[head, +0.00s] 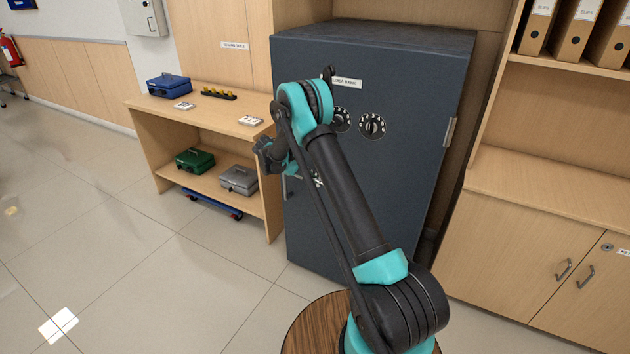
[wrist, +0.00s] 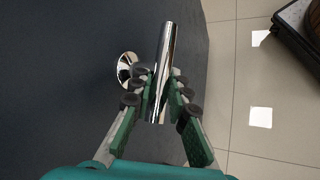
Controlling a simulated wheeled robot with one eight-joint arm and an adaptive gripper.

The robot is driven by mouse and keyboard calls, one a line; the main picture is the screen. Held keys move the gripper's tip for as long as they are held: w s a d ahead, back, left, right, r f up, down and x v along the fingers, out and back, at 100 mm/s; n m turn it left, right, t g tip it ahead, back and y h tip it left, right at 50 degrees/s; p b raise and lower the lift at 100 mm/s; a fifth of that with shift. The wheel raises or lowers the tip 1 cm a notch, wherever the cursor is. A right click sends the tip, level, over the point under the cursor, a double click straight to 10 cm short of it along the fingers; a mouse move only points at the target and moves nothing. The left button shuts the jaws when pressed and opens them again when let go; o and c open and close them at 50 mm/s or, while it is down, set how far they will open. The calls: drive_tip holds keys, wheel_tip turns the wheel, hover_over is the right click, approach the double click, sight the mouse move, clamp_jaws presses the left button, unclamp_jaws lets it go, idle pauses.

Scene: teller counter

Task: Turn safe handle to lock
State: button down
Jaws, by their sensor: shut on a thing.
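The safe (head: 395,200) is a dark grey cabinet with two round dials, standing in the middle of the head view. Its door face (wrist: 70,70) fills the left of the wrist view. The safe handle (wrist: 165,55) is a shiny metal bar beside a round chrome hub (wrist: 128,68). In the wrist view the bar runs nearly upright, tilted slightly right at its top. My gripper (wrist: 160,92) has its green fingers on both sides of the bar, shut on it. In the head view my arm hides most of the handle; a small metal piece (head: 292,178) shows beside my wrist.
A wooden shelf unit (head: 150,112) stands left of the safe, with a blue box (head: 168,85), a green box (head: 195,160) and a grey box (head: 239,180). A wooden cabinet (head: 520,240) stands close on the right. The tiled floor (head: 130,270) at left is clear.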

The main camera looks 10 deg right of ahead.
drive_tip(key=shift+h, duration=0.3)
drive_tip(key=shift+f, duration=0.1)
drive_tip(key=c, duration=1.4)
unclamp_jaws()
drive_tip(key=shift+c, duration=0.2)
drive_tip(key=v, duration=1.2)
drive_tip(key=shift+w, duration=0.1)
